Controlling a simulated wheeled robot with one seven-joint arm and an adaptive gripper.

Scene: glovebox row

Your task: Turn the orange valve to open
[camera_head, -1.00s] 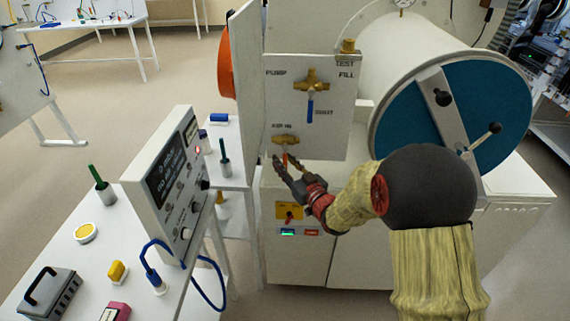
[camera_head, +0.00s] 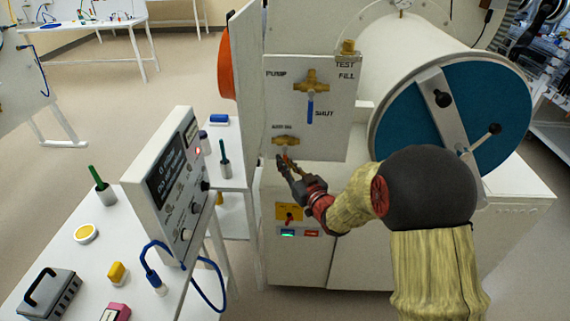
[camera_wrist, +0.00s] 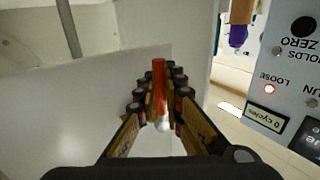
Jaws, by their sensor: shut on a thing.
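The orange valve shows in the head view as a brass body (camera_head: 285,141) low on the white panel, with an orange lever (camera_head: 285,156) pointing down from it. In the wrist view the orange lever (camera_wrist: 158,80) stands between the two finger rows. My gripper (camera_head: 284,166) is at the lever, its fingers on either side of it. In the wrist view my gripper (camera_wrist: 160,105) is closed around the lever. The fingers partly hide the lever's end in the head view.
A second brass valve with a blue handle (camera_head: 310,106) is above on the same panel. A grey control box (camera_head: 170,185) stands on the white table at left. A yellow switch plate (camera_head: 289,212) is below my gripper. A large blue round door (camera_head: 480,105) is at right.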

